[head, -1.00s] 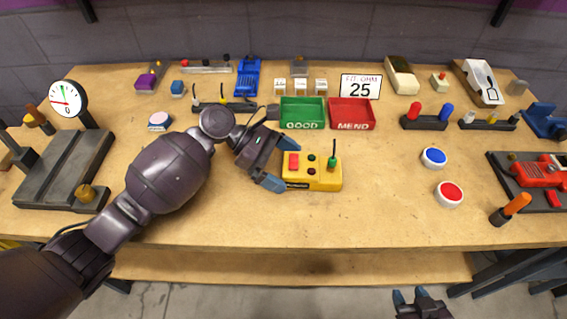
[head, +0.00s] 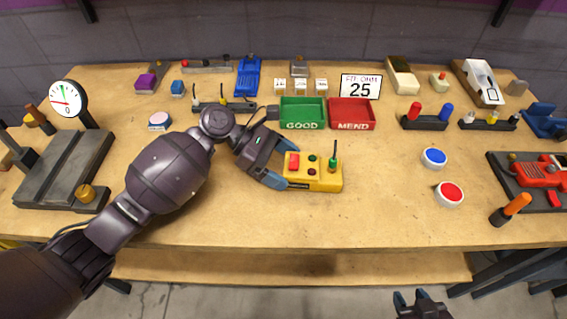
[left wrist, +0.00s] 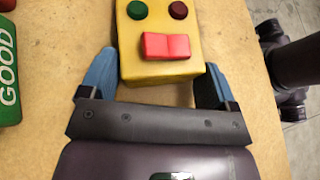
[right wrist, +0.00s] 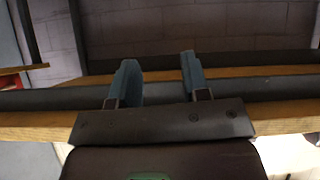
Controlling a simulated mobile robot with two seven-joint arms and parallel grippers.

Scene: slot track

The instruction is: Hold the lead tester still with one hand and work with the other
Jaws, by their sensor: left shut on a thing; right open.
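The lead tester is a yellow box (head: 322,185) in the middle of the table. It has a red rocker, round red and green buttons and an upright green-based post. My left gripper (head: 282,165) is shut on its left end, with one blue finger on each side. In the left wrist view the tester (left wrist: 130,68) lies between the fingers, with its red rocker closest to the palm. My right gripper (head: 421,294) is open and empty, low in front of the table edge. The right wrist view shows its fingers (right wrist: 157,80) apart with nothing between.
A green GOOD tray (head: 303,125) and a red MEND tray (head: 352,126) stand behind the tester. A sign reading 25 (head: 361,87) is behind them. Blue (head: 434,157) and red (head: 449,194) round buttons sit to the right. The table front is clear.

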